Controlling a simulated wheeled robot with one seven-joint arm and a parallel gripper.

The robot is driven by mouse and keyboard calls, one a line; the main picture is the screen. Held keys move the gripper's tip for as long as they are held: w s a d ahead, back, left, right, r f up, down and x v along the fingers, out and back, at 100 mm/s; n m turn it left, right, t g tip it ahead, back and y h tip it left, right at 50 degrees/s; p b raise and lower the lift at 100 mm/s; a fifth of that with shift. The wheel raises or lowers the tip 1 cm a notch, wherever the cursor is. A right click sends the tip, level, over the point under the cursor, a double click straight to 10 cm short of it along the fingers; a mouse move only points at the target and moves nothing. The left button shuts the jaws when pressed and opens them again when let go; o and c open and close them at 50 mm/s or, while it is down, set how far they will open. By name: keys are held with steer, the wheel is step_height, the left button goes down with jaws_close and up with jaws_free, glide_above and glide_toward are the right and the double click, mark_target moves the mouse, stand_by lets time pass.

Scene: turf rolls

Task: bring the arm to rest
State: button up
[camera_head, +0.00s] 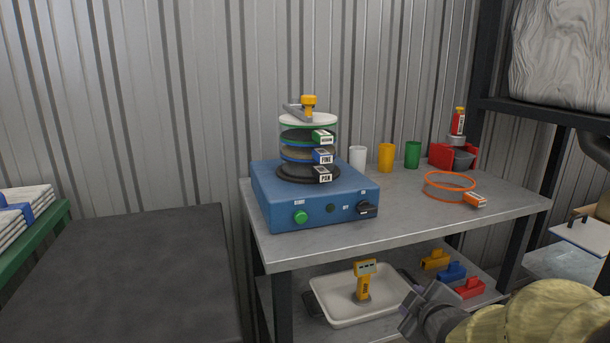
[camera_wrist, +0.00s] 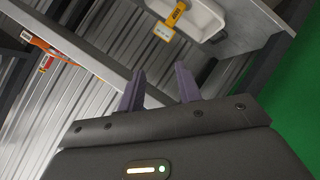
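My gripper (camera_head: 412,312) shows at the lower right of the head view, in front of the bench's lower shelf. In the wrist view my gripper's two fingers (camera_wrist: 160,88) stand apart with nothing between them. My gripper is clear of the bench and touches nothing that I can see. The wrist view looks past the fingers at the bench, with the white tray (camera_wrist: 205,18) and a yellow-handled tool (camera_wrist: 170,20) beyond them.
A blue sieve shaker (camera_head: 310,200) with stacked sieves stands on the grey bench (camera_head: 420,218). A dark table (camera_head: 140,270) stands left.

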steer(key=s+a+f+m+g+p, duration=0.1)
steer(key=s+a+f+m+g, duration=0.2)
steer(key=s+f+m+g, duration=0.3)
steer(key=s+a+f+m+g+p, duration=0.1)
steer(key=s+a+f+m+g, duration=0.35)
steer(key=s, duration=0.25)
step_height(320, 180, up, 38)
steer(key=d+p, duration=0.1)
steer(key=p, duration=3.6)
steer(key=shift+t+p, duration=0.3)
steer(key=shift+t, duration=0.15)
steer(key=shift+w+f, duration=0.1)
